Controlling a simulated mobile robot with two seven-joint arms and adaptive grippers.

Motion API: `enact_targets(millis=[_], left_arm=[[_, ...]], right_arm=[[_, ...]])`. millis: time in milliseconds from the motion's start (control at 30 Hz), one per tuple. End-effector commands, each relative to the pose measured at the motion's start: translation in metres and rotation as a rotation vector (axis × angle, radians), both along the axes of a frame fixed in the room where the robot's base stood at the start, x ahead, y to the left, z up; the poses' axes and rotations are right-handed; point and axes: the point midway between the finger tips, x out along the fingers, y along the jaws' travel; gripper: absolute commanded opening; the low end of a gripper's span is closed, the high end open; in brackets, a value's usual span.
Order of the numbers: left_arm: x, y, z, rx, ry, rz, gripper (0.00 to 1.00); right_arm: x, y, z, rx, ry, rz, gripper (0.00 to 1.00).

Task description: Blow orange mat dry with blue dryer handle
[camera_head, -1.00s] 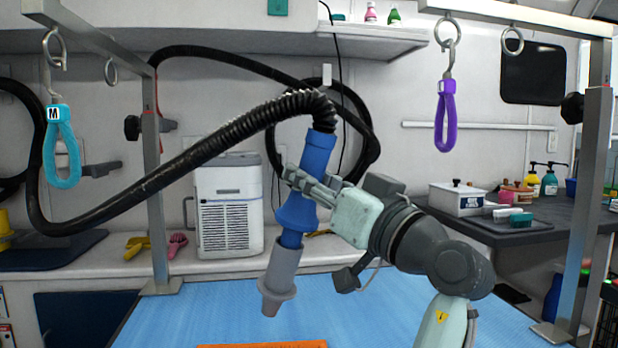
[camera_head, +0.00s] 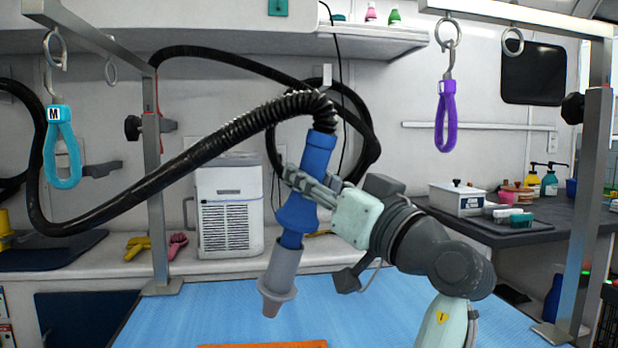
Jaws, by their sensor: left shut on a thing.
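The blue dryer handle (camera_head: 294,215) hangs tilted in the middle of the view, with a ribbed black hose (camera_head: 290,106) on its top end and a grey nozzle (camera_head: 278,278) at its lower end. My left gripper (camera_head: 306,188) is shut on the blue handle at its middle. The nozzle points down, slightly to the left. The orange mat (camera_head: 268,345) lies on the blue table top (camera_head: 200,310) below the nozzle, with a gap between them. Only its far edge shows; the rest is cut off by the bottom of the view. My right gripper is not in view.
Metal posts (camera_head: 155,200) stand at both sides of the table. A cyan loop (camera_head: 61,148) and a purple loop (camera_head: 445,115) hang from overhead bars. A white box unit (camera_head: 230,212) stands on the back counter. The black hose sweeps across the left.

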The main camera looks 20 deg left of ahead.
Motion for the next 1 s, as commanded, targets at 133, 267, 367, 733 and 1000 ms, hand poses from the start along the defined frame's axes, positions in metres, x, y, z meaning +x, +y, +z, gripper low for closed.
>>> enact_targets(millis=[133,267,367,733,1000], left_arm=[[0.0,0.0,0.001,0.002,-0.002,-0.001,0.0],[0.0,0.0,0.001,0.002,-0.003,-0.001,0.0],[0.0,0.0,0.001,0.002,-0.003,-0.001,0.0],[-0.001,0.0,0.02,0.002,-0.004,-0.001,0.0],[-0.001,-0.001,0.046,0.001,-0.004,-0.001,0.0]], right_arm=[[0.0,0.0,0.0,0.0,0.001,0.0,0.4],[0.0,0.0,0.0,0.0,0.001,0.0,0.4],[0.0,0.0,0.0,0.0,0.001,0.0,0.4],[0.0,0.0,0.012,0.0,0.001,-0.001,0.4],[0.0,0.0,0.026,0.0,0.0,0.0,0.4]])
